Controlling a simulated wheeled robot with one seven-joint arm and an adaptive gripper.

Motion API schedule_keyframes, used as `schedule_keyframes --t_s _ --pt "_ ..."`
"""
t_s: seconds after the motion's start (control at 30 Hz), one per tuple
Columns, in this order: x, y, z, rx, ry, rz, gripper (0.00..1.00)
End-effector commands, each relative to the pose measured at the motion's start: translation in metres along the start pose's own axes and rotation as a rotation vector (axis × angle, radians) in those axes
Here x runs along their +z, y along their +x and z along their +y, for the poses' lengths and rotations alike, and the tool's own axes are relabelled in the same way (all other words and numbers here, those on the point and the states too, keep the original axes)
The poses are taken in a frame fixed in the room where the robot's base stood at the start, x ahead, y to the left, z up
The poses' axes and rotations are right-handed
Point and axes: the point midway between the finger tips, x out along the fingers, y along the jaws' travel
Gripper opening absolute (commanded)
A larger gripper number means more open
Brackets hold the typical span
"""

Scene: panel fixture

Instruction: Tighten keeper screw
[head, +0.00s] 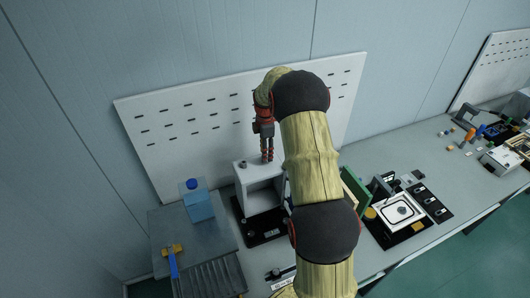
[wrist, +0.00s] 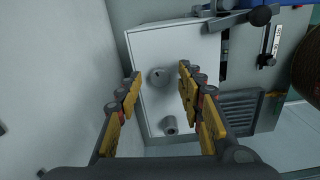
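A white box-like fixture (head: 262,195) stands on the bench, open at its front. Its white top face (wrist: 190,50) fills the middle of the wrist view. A round grey screw-like knob (wrist: 157,77) with a dark spot sits on that face, and a second grey knob (wrist: 170,125) sits lower in the picture. I cannot tell which is the keeper screw. My gripper (head: 267,158) points down over the fixture's top. In the wrist view its yellow-padded fingers (wrist: 159,82) are apart, with the first knob showing between the tips. Nothing is gripped.
A blue bottle-like container (head: 198,203) and a blue-handled tool (head: 173,262) are on the grey stand at left. A white perforated panel (head: 195,125) rises behind.

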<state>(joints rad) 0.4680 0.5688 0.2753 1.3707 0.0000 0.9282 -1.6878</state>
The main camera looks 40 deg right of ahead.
Motion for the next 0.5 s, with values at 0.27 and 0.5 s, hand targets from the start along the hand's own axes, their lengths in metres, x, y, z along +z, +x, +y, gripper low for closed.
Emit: schedule_keyframes --t_s 0.27,0.5 --pt "0.0001 0.0039 0.0002 0.001 0.000 0.000 0.38" --pt "0.0001 0.0037 0.0003 0.001 0.001 0.000 0.28"
